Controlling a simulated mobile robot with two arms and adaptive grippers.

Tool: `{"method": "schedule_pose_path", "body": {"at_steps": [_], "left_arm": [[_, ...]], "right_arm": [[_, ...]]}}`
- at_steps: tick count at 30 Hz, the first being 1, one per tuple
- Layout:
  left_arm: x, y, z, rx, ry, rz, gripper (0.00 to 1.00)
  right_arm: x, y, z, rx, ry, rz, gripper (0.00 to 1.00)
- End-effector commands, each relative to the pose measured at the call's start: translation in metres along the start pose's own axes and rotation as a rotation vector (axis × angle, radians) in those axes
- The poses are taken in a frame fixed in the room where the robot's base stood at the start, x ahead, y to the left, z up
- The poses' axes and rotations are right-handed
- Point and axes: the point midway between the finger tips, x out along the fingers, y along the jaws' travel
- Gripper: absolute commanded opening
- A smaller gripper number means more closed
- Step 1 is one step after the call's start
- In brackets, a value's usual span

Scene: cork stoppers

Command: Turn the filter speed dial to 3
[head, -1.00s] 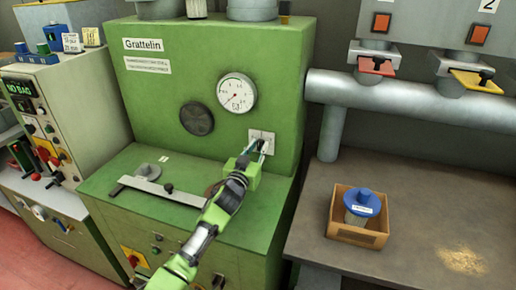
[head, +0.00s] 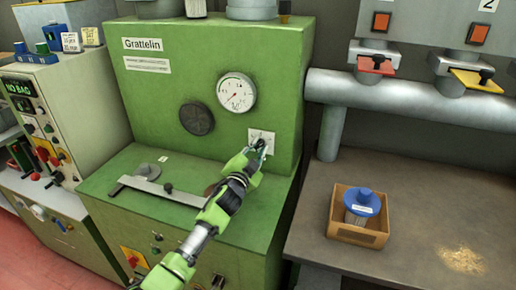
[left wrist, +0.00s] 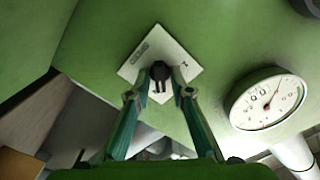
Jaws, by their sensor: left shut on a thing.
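The small black dial (left wrist: 160,72) sits on a square white plate (left wrist: 175,45) with small dark markings too small to read. In the head view the plate (head: 254,133) is on the green machine's front, below the round gauge. My left gripper (head: 262,148) reaches the dial from below and in front. In the left wrist view its fingers (left wrist: 160,84) are on either side of the dial, shut on it. The dial's pointer setting cannot be made out. My right gripper is not in view.
A round white gauge (head: 236,93) and a dark round cover (head: 197,119) are on the same green panel. A metal bar (head: 160,190) lies on the ledge below. At the right, a cardboard box (head: 348,233) holds a blue-lidded container (head: 362,202) on the brown table.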

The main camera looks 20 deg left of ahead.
Motion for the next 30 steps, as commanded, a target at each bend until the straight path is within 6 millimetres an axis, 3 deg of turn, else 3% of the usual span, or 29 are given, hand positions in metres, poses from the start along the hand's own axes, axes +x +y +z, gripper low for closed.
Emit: {"method": "schedule_pose_path", "body": {"at_steps": [12,30], "left_arm": [[-0.0003,0.0021,0.0012,0.248,-0.001,0.002,0.00],[-0.0004,0.0023,0.0016,0.308,-0.002,0.003,0.00]], "right_arm": [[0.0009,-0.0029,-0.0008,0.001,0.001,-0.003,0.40],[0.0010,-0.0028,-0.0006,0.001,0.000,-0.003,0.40]]}}
